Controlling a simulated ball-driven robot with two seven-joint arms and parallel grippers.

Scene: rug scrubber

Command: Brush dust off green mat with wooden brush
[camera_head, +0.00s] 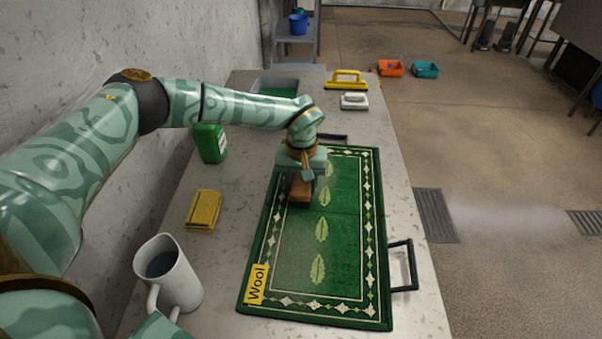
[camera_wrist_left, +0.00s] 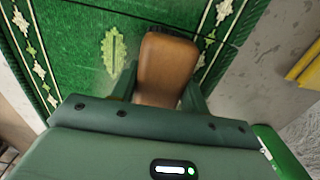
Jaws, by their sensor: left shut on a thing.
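The green mat (camera_head: 345,255) lies flat on the grey table, with a leaf pattern, a white diamond border and a yellow "Wool" label. A pale dusty haze shows on its middle part. My left gripper (camera_head: 303,178) is over the upper left part of the mat, pointing down, shut on the wooden brush (camera_head: 300,191). In the left wrist view the brown back of the brush (camera_wrist_left: 167,62) shows between the two fingers. My right gripper is not in view.
A white pitcher (camera_head: 178,278) with liquid, a yellow sponge (camera_head: 203,210) and a green bottle (camera_head: 210,143) stand left of the mat. A yellow-handled tool (camera_head: 346,79), a white-grey brush (camera_head: 354,101) and a tray (camera_head: 275,87) are at the far end. A dark handle (camera_head: 408,265) sticks out at the right.

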